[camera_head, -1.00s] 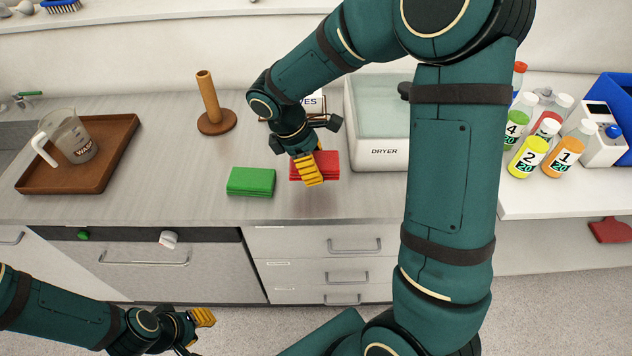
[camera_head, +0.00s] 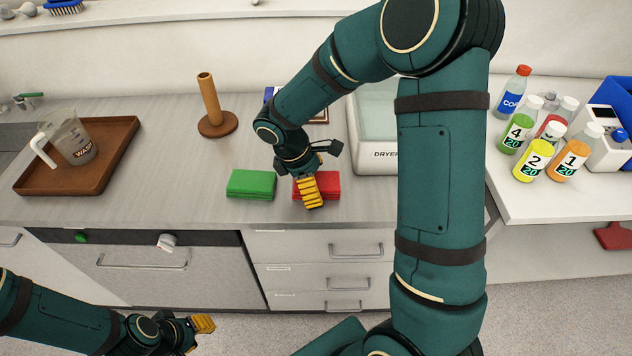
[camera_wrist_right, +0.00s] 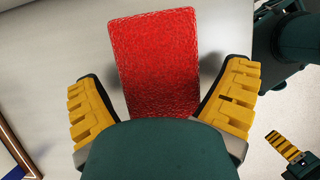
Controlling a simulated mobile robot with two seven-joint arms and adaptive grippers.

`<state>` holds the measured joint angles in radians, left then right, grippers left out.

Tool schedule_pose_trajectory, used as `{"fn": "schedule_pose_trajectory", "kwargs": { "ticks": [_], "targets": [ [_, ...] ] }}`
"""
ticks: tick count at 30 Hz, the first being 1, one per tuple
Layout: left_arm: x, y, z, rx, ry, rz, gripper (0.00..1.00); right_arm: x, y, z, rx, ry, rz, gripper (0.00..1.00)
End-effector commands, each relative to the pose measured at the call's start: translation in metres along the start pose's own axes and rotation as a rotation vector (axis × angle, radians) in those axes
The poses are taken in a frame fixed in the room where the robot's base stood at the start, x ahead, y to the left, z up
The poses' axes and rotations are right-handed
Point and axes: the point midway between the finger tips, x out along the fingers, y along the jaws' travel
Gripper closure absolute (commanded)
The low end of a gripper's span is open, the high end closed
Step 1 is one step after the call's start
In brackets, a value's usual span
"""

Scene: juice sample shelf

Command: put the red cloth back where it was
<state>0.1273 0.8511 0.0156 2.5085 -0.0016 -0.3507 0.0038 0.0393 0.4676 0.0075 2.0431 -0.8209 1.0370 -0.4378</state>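The red cloth (camera_head: 328,186) is a folded pad on the counter, just right of the green cloth (camera_head: 251,184). In the right wrist view the red cloth (camera_wrist_right: 158,65) lies between the yellow fingers. My right gripper (camera_head: 309,192) is over the red cloth and covers part of it. It also shows in the right wrist view (camera_wrist_right: 163,98), its fingers spread wide with a gap on each side of the cloth. My left gripper (camera_head: 198,332) is low at the front, away from the cloths; its finger gap is not clear.
A wooden post (camera_head: 210,105) stands behind the cloths, and the dryer (camera_head: 384,155) is behind right. A brown tray (camera_head: 112,165) with a jug (camera_head: 70,142) is at the left. Several bottles (camera_head: 534,160) stand on the right-hand table. Counter left of the green cloth is clear.

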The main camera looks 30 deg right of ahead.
Motion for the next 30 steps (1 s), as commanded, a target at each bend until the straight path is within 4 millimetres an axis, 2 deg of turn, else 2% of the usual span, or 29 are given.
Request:
{"fn": "schedule_pose_trajectory", "kwargs": {
  "ticks": [11,14,24,30],
  "targets": [
    [-0.003,0.001,0.000,0.000,-0.001,0.000,0.66,-0.007,0.000,0.002,0.000,0.000,0.001,0.00],
    [-0.007,0.003,0.000,0.000,-0.002,0.000,0.66,-0.020,0.000,0.001,0.000,0.002,0.003,0.00],
    [-0.023,0.009,0.000,-0.003,-0.004,0.000,0.66,-0.089,0.001,0.002,0.000,0.003,0.004,0.00],
    [-0.027,0.010,-0.003,-0.004,0.002,-0.001,0.66,-0.115,0.000,0.001,0.000,0.001,0.001,0.00]
  ]
}}
